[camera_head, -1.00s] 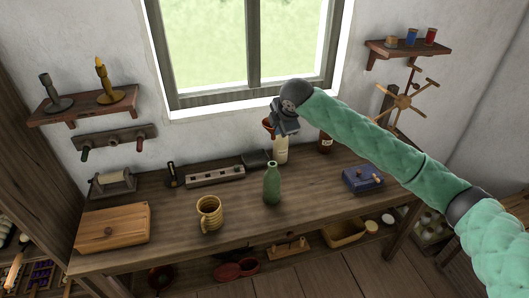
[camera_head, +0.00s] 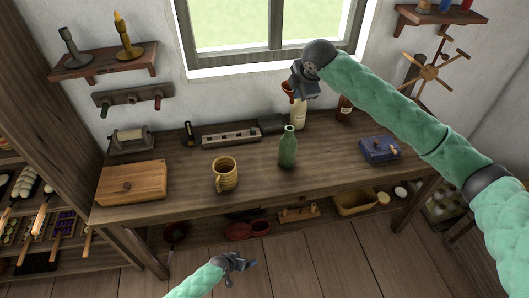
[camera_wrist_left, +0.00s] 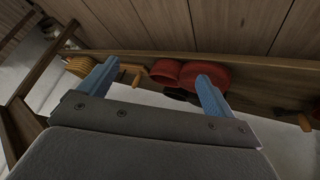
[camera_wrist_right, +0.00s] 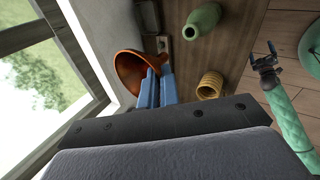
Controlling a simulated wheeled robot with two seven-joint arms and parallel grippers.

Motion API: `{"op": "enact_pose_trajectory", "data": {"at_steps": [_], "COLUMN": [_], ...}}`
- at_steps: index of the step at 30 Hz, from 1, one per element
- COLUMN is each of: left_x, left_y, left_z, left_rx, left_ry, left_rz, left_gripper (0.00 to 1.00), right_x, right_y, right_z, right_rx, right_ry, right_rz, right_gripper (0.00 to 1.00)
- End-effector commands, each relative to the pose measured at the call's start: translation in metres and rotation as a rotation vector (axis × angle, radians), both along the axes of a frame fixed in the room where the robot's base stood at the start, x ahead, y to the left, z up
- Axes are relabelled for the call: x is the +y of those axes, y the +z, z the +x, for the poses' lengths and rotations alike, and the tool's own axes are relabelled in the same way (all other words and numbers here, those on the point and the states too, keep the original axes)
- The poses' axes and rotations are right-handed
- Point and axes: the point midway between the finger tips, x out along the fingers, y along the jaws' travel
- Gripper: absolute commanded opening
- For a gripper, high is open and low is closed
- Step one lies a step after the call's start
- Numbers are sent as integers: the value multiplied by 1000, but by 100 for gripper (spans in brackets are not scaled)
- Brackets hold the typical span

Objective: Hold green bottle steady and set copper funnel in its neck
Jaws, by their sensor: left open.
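The green bottle (camera_head: 288,148) stands upright on the wooden workbench, with no gripper on it. It also shows in the right wrist view (camera_wrist_right: 203,20). My right gripper (camera_head: 299,92) is shut on the copper funnel (camera_wrist_right: 128,70), holding it in the air near the window, behind and above the bottle. In the head view the gripper partly hides the funnel (camera_head: 287,88). My left gripper (camera_head: 245,265) is open and empty, low in front of the workbench and well below the bottle. Its two blue fingers stand apart in the left wrist view (camera_wrist_left: 157,70).
On the workbench (camera_head: 190,170), a wicker mug (camera_head: 226,175) stands left of the bottle and a blue box (camera_head: 380,150) to its right. A pale bottle (camera_head: 299,114) and a dark bottle (camera_head: 344,107) stand behind. A lower shelf holds red pots (camera_head: 247,229).

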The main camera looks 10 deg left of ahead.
Motion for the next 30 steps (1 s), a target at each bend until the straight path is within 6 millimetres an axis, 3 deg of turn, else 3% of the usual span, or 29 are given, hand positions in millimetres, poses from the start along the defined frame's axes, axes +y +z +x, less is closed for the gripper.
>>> {"op": "enact_pose_trajectory", "data": {"at_steps": [1, 6, 12, 18, 30], "left_x": [-8, -44, -89, -130, -176], "left_y": [19, 81, 160, 233, 323], "left_z": [18, 58, 86, 87, 67], "left_rx": [-21, -64, -91, -88, -141], "left_ry": [-15, -61, -138, -230, -420], "left_rz": [-25, -128, -259, -376, -431], "left_gripper": [90, 90, 90, 90, 90], "right_x": [0, 0, 0, 0, 0], "right_y": [0, 0, 0, 0, 0], "right_z": [0, 0, 0, 0, 0], "right_rx": [0, 0, 0, 0, 0], "right_ry": [0, 0, 0, 0, 0], "right_rz": [0, 0, 0, 0, 0], "right_gripper": [0, 0, 0, 0, 0]}}
